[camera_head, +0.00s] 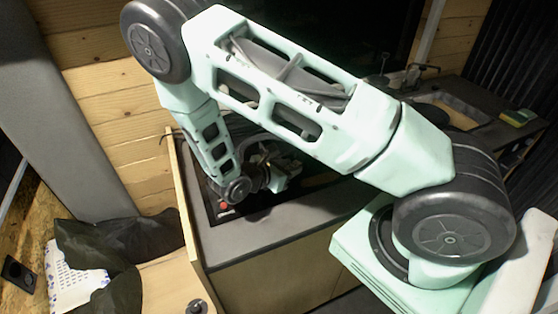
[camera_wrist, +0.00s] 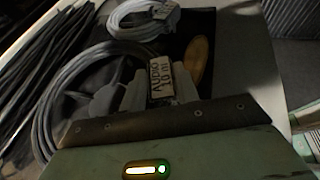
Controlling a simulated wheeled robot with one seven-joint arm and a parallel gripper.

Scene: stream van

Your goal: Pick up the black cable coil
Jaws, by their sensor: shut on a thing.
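My gripper (camera_wrist: 120,98) is at the lower middle of the wrist view, its pale fingers partly hidden by its dark front plate. It is shut on a grey cable coil with a white tag (camera_wrist: 162,80) reading "Audio 10 m". The grey coil (camera_wrist: 52,88) loops up and left around the fingers. In the head view my gripper (camera_head: 283,178) is low over the dark worktop; I cannot make out the black coil there.
Another pale cable coil (camera_wrist: 140,20) lies at the top of the wrist view, beside a brown oval thing (camera_wrist: 197,62). In the head view a wooden panel (camera_head: 186,205) edges the counter (camera_head: 265,228) on the left. A red knob (camera_head: 222,206) is near my gripper.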

